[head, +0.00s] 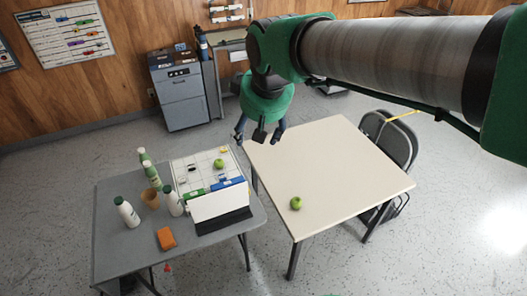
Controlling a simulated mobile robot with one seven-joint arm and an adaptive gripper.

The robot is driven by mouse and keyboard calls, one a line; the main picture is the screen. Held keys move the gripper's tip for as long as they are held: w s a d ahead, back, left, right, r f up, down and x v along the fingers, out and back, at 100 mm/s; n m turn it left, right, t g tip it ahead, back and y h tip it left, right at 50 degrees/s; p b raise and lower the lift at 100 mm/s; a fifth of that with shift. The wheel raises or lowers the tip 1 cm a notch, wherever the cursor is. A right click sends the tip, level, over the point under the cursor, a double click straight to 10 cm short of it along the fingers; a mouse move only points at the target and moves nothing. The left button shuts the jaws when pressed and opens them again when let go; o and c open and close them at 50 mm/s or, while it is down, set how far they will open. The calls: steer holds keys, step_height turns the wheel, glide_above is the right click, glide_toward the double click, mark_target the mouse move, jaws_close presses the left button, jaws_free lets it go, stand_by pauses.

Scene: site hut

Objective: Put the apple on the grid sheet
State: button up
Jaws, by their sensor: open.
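A green apple (296,203) sits on the cream table (335,170), near its front left edge. A white grid sheet (188,179) lies on the grey table (118,235) at left. A second green, apple-like round thing (219,163) is on the sheet, with a small dark item and a small yellow item close by. My gripper (258,136) is open and empty, pointing down. In the picture it shows over the far left corner of the cream table, between the two tables. It is apart from both green fruits.
White bottles with green (127,212) and a tan cup (150,198) stand left of the sheet. A propped white panel on a black base (222,208) is in front of it, with an orange block (166,238) nearby. A folding chair (402,140) stands right of the otherwise clear cream table.

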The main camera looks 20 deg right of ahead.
steer(key=s+f+m, duration=0.2)
steer(key=s+f, duration=0.1)
steer(key=s, duration=1.3)
steer(key=shift+s+m+t, duration=0.3)
steer(key=shift+s, duration=0.05)
steer(key=shift+a, duration=0.1)
step_height(320, 180, down, 7)
steer(key=b, duration=0.6)
steer(key=shift+r+b, duration=0.2)
steer(key=shift+b, duration=0.2)
